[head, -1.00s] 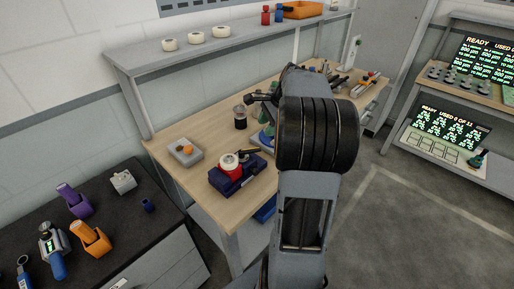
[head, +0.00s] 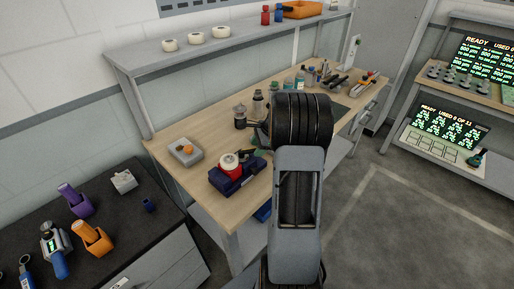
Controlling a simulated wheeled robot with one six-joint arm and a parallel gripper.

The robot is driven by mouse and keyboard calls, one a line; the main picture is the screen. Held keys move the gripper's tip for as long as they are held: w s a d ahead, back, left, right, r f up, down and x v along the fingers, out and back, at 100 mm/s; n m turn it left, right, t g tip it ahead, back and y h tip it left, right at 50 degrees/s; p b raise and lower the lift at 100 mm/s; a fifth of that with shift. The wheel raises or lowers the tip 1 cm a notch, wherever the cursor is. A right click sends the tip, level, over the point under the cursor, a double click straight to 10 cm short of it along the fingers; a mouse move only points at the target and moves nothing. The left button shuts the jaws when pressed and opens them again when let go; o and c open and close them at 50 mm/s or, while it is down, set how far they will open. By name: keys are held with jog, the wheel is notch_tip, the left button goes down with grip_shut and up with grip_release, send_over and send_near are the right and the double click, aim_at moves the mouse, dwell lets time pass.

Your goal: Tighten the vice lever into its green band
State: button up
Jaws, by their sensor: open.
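My gripper (head: 256,129) shows as a small dark part just left of my arm, above the wooden workbench (head: 185,125). Most of it is hidden behind my arm, and its fingertips are hard to make out; nothing is seen held in it. A grey metal fixture (head: 374,103) at the bench's right front edge may be the vice, but it is too small to be sure. I cannot make out its lever or a green band.
A dark blue base (head: 233,182) with a red ring and a grey tray (head: 185,153) stand at the bench's near left. Bottles (head: 300,77) and tools stand farther back. A shelf (head: 200,52) runs above. Open floor (head: 400,220) lies to the right.

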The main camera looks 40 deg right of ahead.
jog(key=shift+w+a+f, duration=0.1)
jog(key=shift+f, duration=0.25)
grip_shut()
dwell(0.3)
